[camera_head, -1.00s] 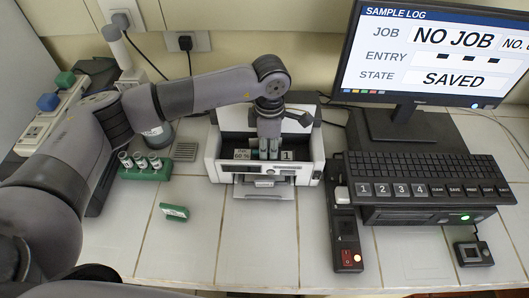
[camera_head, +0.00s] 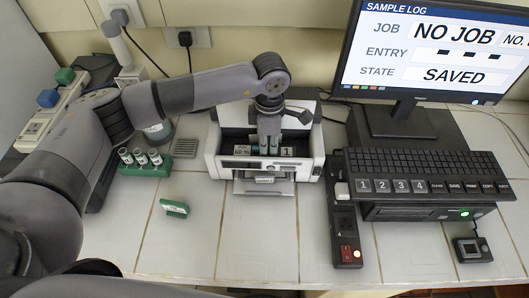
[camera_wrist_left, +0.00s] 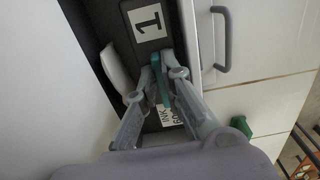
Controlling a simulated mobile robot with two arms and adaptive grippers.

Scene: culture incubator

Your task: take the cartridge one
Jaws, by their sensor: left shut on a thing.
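Cartridge one is black with a white "1" label and sits in the open top of the white printer (camera_head: 213,163). In the left wrist view the cartridge (camera_wrist_left: 148,22) lies in its dark bay, with a teal tab (camera_wrist_left: 159,82) standing up from it. My left gripper (camera_head: 269,148) reaches down into the printer from above; in the wrist view its fingers (camera_wrist_left: 165,78) are closed on the teal tab. An "INK 60%" label (camera_head: 242,150) shows beside the fingers. The cartridge's lower part is hidden in the bay. My right gripper is not in view.
A green rack (camera_head: 146,168) with several vials stands left of the printer. A switch box (camera_head: 346,225), keyboard (camera_head: 420,166) and monitor (camera_head: 440,50) are at the right. The front tiles are mostly clear.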

